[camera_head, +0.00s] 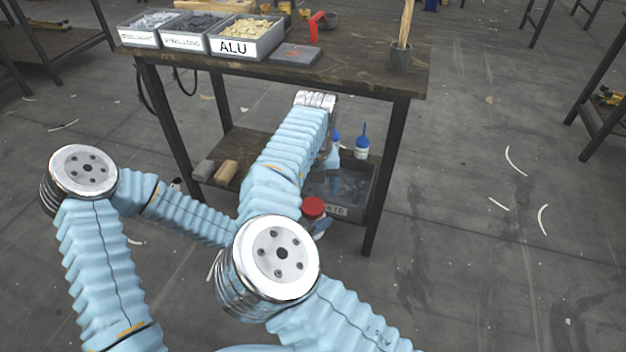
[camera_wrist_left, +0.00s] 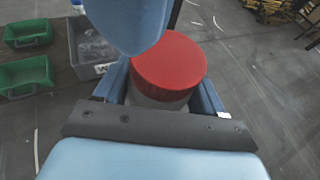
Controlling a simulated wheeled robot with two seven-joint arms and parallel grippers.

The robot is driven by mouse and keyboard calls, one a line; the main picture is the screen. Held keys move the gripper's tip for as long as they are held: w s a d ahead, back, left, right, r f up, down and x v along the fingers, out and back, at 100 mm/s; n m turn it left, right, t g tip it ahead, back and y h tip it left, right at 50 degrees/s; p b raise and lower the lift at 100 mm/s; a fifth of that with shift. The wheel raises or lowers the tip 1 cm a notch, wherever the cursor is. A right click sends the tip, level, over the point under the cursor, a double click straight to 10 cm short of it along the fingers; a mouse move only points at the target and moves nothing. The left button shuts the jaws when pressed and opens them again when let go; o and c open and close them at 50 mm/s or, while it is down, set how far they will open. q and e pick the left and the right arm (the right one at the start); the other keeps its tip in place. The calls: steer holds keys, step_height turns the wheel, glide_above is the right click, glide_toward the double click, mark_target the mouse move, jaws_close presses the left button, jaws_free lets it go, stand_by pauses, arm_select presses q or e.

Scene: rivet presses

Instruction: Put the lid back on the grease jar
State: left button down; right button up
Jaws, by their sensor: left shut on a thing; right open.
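My left gripper (camera_wrist_left: 165,95) is shut on a grease jar (camera_wrist_left: 158,100) in the left wrist view. Its blue fingers stand on both sides of the pale, greyish body. A round red lid (camera_wrist_left: 170,60) sits over the jar's top and hides most of the body. I cannot tell whether the lid is fully seated. In the head view the red lid (camera_head: 313,206) shows beside my right forearm, in front of the workbench's lower shelf, with part of my left gripper (camera_head: 321,228) below it.
A workbench (camera_head: 350,78) carries labelled bins (camera_head: 246,42) and a dark cup (camera_head: 400,57) with sticks. Its lower shelf holds a grey crate (camera_head: 358,190), blue-tipped bottles (camera_head: 362,142) and blocks (camera_head: 227,171). Green bins (camera_wrist_left: 28,75) show in the left wrist view. The floor at right is mostly open.

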steer(key=n, duration=0.5)
steer(key=shift+d+r+n, duration=0.25)
steer(key=shift+r+n, duration=0.05)
steer(key=shift+n, duration=0.1)
steer(key=n, duration=0.3)
steer(key=shift+r, duration=0.2)
steer(key=n, duration=0.6)
steer(key=shift+a+r, duration=0.1)
steer(key=shift+r, duration=0.2)
steer(key=n, duration=0.3)
steer(key=shift+r, duration=0.2)
steer(key=n, duration=0.6)
steer(key=shift+a+r, duration=0.15)
steer(key=shift+r, duration=0.2)
steer(key=n, duration=0.4)
steer(key=shift+a+r+n, duration=0.1)
steer(key=shift+r+n, duration=0.2)
steer(key=n, duration=0.3)
steer(key=shift+a+r, duration=0.1)
steer(key=shift+r, duration=0.05)
